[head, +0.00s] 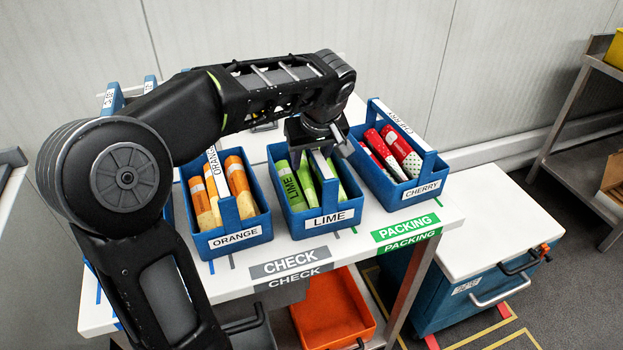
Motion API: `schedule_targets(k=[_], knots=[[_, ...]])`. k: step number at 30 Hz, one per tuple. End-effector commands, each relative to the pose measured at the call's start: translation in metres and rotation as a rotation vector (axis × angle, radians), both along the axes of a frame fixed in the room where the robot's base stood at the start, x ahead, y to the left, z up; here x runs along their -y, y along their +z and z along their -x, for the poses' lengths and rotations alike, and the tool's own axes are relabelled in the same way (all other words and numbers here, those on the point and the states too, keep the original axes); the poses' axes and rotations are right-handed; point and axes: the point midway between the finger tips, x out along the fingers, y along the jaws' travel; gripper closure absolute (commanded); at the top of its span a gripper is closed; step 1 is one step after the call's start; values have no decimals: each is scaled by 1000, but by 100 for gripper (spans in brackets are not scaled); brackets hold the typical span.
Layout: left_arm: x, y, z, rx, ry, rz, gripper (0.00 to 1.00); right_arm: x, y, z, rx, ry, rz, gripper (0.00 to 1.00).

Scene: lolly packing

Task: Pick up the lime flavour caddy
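The lime caddy (328,219) is a blue open box with a white LIME label and a central carrying handle. It stands on the white worktop between the orange and cherry caddies, with several green packs inside. My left gripper (321,158) points down over the lime caddy from behind. Its black fingers look apart, one on each side of the handle's top bar, and I see no clear contact. The gripper hides the back part of the handle. My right gripper is not in view.
The orange caddy (233,235) is close on the left and the cherry caddy (417,187) close on the right. Green PACKING (405,227) and grey CHECK (290,262) labels mark the worktop's front edge. An orange bin (330,308) is below. A white-topped blue cabinet (500,225) stands right.

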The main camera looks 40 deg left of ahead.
Motion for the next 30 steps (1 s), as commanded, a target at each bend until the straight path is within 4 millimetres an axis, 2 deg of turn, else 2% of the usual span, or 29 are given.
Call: schedule_targets(k=[2,15,30], knots=[[0,0,0,0,0,0,64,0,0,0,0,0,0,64],[0,0,0,0,0,0,100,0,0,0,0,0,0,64],[0,0,0,0,0,0,100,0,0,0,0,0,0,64]])
